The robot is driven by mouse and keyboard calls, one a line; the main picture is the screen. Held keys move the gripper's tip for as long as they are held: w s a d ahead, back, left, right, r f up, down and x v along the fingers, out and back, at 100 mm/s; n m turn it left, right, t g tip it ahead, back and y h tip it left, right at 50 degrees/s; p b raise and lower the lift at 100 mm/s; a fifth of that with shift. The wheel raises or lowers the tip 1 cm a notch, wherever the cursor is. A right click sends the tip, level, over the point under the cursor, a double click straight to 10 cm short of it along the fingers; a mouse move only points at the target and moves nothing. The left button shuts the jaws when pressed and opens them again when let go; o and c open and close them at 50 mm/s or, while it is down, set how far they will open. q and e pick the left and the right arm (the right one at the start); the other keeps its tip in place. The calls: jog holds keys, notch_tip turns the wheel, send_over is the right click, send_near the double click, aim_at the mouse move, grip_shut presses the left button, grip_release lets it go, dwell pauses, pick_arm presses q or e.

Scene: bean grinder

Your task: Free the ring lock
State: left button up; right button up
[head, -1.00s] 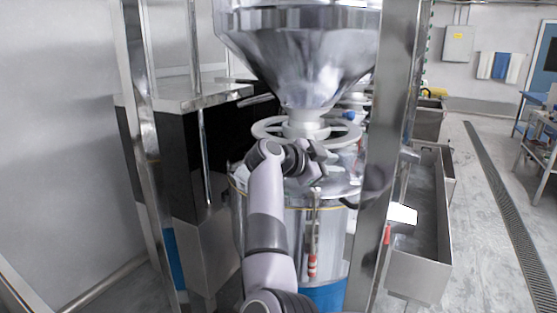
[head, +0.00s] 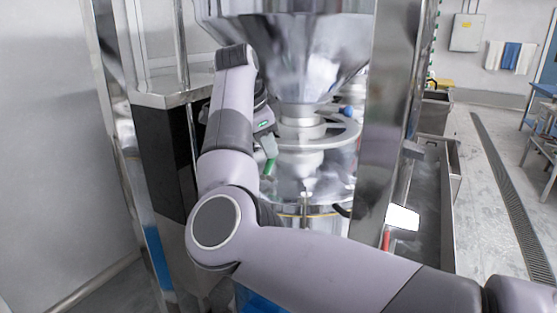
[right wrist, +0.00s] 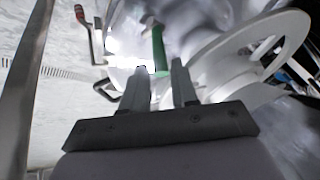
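The pale ring (head: 345,132) with spokes sits around the neck under the steel hopper (head: 290,60). It also fills the right side of the right wrist view (right wrist: 290,38). A green handle (head: 269,167) hangs at the ring's left side, and the right wrist view shows it (right wrist: 158,48) just past my fingertips. My right gripper (right wrist: 158,72) is open. Its two fingers stand apart, with the green handle in line with the gap; I cannot tell whether they touch it. My right arm hides much of the machine's lower body in the head view. My left gripper is out of view.
Steel posts (head: 385,130) stand close on the right and left of the machine. A steel-topped cabinet (head: 170,95) is at the left. A steel trough (head: 430,200) lies at the right. A red-handled lever (right wrist: 82,14) shows in the right wrist view.

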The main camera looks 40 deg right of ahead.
aim_at(273, 161)
jog(key=shift+p+x, duration=0.7)
jog(key=shift+x, duration=2.8)
jog(key=shift+c, duration=0.2)
grip_shut()
